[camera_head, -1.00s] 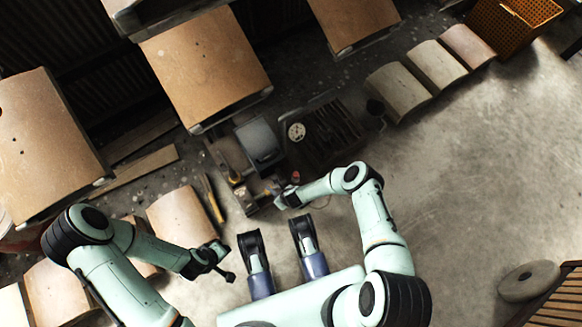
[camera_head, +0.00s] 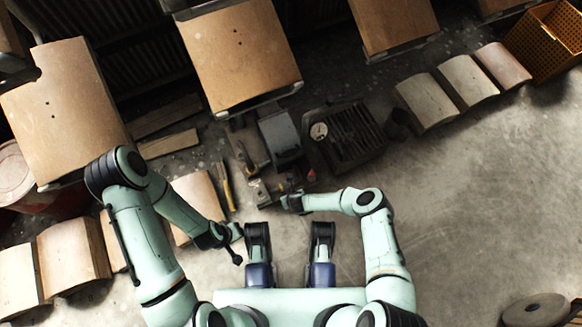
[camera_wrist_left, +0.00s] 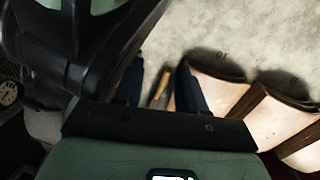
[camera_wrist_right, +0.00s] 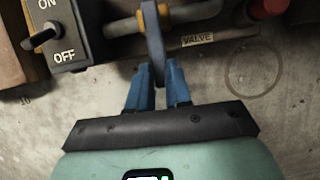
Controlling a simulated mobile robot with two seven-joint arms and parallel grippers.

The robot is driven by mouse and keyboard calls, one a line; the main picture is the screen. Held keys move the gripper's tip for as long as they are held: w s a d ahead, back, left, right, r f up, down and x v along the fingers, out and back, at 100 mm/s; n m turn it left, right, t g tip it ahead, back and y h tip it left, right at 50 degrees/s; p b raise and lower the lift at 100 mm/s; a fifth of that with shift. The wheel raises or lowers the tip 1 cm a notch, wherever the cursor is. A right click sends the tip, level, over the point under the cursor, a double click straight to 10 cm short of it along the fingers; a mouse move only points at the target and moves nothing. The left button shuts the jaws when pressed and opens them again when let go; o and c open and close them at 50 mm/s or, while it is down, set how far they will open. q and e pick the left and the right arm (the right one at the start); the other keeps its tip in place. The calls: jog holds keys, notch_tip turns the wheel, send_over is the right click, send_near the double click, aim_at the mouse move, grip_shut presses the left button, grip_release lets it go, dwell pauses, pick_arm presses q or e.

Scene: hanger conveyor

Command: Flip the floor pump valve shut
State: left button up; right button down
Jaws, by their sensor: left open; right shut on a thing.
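The valve lever (camera_wrist_right: 152,45) is a grey flat handle on a metal pipe (camera_wrist_right: 122,27) with brass-coloured fittings, beside a "VALVE" label (camera_wrist_right: 198,39) in the right wrist view. The lever points down in that view, toward my right gripper. My right gripper (camera_wrist_right: 154,88) is shut on the lever, its blue fingers on either side of the lower end. In the head view my right gripper (camera_head: 290,202) is low by the floor equipment, and the lever is too small to make out. My left gripper (camera_head: 236,243) is open and empty over the floor; its spread fingers show in the left wrist view (camera_wrist_left: 160,88).
An ON/OFF switch box (camera_wrist_right: 58,35) is left of the valve; a red knob (camera_wrist_right: 268,7) is right. A grilled unit with a gauge (camera_head: 319,131) stands behind my right gripper. Curved panels (camera_head: 198,204) lie near my left arm.

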jog(key=c, duration=1)
grip_release()
jog(key=shift+c, duration=0.2)
pick_arm(q)
jog(key=w+r+t+p, duration=0.2)
jog(key=w+r+p, duration=0.1)
jog(key=w+r, duration=0.25)
jog(key=s+d+r+g+h+p, duration=0.1)
jog(key=s+d+r+p, duration=0.2)
jog(key=s, duration=0.3)
jog(key=shift+d+r+m+g+p, duration=0.3)
jog(key=shift+d+r+g+p, duration=0.05)
jog(key=shift+d+g, duration=0.1)
pick_arm(e)
jog(key=v, duration=1.3)
jog(key=shift+r, duration=0.15)
jog(key=shift+s, duration=0.1)
